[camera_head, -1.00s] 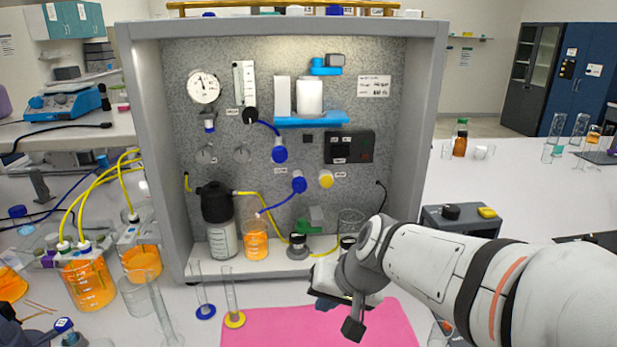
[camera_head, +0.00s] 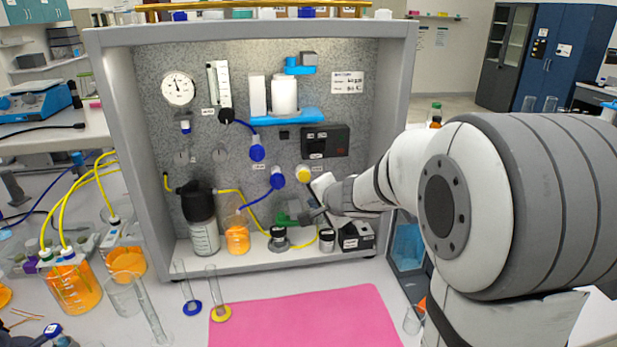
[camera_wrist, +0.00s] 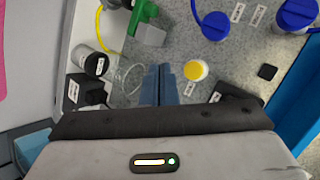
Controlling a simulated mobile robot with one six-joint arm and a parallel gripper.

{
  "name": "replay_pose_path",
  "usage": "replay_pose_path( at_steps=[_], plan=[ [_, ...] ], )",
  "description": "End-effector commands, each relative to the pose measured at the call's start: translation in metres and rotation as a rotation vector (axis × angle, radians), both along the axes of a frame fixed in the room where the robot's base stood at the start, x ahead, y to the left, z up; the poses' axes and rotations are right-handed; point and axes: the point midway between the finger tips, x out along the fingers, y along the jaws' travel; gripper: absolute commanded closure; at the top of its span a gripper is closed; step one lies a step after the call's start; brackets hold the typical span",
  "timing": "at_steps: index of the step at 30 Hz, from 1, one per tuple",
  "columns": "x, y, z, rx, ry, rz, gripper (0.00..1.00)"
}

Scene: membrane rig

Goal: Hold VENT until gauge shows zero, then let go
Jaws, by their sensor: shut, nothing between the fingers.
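The round white gauge (camera_head: 178,87) is at the upper left of the grey panel. Its dark needle points roughly upward, but the scale is too small to read. A round yellow button (camera_head: 303,173) sits low on the panel, right of a blue knob; the small label by it is unreadable, so I cannot confirm which control is VENT. The yellow button also shows in the wrist view (camera_wrist: 196,70). My gripper (camera_wrist: 162,72) is shut and empty, its blue-grey fingers just left of the button there. They look apart from the button. The head view mostly hides the fingertips.
Blue knobs (camera_head: 277,175) and a blue shelf (camera_head: 285,118) are on the panel. A green valve (camera_head: 285,219), a bottle with a black cap (camera_head: 204,236) and yellow tubing are below. The cabinet's right wall (camera_head: 391,95) stands close to my arm. A pink mat (camera_head: 305,322) lies in front.

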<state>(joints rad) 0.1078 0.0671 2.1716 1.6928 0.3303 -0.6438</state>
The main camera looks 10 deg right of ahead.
Motion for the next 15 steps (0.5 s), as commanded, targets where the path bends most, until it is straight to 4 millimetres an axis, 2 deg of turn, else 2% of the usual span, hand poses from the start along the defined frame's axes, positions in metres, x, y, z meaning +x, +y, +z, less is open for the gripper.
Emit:
replay_pose_path(
  at_steps=[7, 15],
  plan=[
    [0.011, 0.001, 0.001, 0.002, 0.002, 0.002, 1.0],
    [0.048, 0.001, 0.004, 0.002, 0.003, 0.002, 1.0]
  ],
)
